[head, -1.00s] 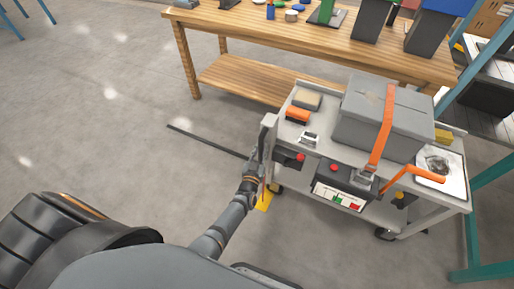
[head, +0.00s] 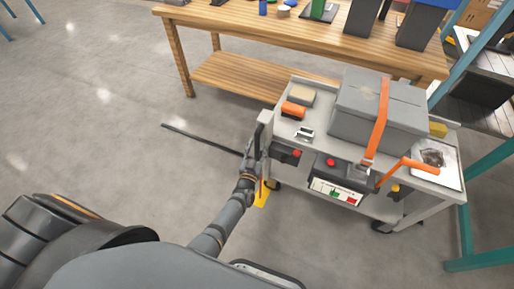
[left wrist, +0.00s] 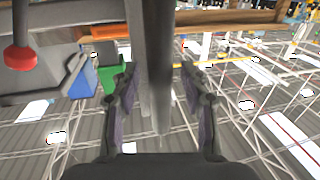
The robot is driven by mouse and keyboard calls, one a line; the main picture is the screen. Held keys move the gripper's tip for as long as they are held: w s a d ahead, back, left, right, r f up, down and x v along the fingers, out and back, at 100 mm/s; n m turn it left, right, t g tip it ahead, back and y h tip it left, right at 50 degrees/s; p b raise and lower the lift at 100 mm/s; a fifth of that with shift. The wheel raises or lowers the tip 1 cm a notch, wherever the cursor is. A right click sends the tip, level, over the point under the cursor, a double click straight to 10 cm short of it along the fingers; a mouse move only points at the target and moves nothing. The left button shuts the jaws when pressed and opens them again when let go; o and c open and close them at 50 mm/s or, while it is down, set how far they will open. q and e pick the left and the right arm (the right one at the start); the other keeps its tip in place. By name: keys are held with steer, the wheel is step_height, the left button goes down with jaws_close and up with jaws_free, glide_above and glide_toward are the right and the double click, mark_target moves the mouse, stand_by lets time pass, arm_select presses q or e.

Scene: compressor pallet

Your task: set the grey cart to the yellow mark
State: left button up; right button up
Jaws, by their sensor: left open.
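The grey cart (head: 435,182) stands right of centre in the head view, its left end beside my left gripper. My left gripper (head: 257,152) is at the upright grey handle (head: 267,118) on the cart's left end. In the left wrist view my left gripper (left wrist: 158,88) is open, with a grey bar (left wrist: 157,50) between its fingers. I cannot tell whether they touch it. My right gripper is not in view.
A strapped grey box (head: 350,110) and several small items ride on the cart. A wooden workbench (head: 225,30) stands close behind it, and a teal rack frame (head: 478,165) at the right. A dark strip (head: 200,139) lies on the floor left of the cart. The floor further left is clear.

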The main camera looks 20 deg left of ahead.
arm_select(q)
steer(key=s+d, duration=0.1)
steer(key=s, duration=1.1)
steer(key=shift+d, duration=0.2)
steer(key=s+a+f+m+g+h+p, duration=0.15)
steer(key=s+f+g, duration=0.25)
steer(key=s+f, duration=0.4)
steer(key=s+a+f+g+h+p, duration=0.1)
steer(key=s+f+g+p, duration=0.3)
steer(key=f, duration=0.7)
steer(key=s+a+f+g, duration=0.2)
steer(key=s+g, duration=0.1)
steer(key=s, duration=0.5)
steer(key=s+a+f+g+p, duration=0.1)
steer(key=s+a+f+g, duration=0.1)
steer(key=s, duration=0.5)
steer(key=s+a+f+g+y+p, duration=0.1)
steer(key=s+a+f+g, duration=0.2)
steer(key=s, duration=0.5)
steer(key=shift+s+a+f+g, duration=0.3)
steer(key=shift+s+a, duration=0.05)
steer(key=shift+a, duration=0.1)
steer(key=shift+w, duration=0.1)
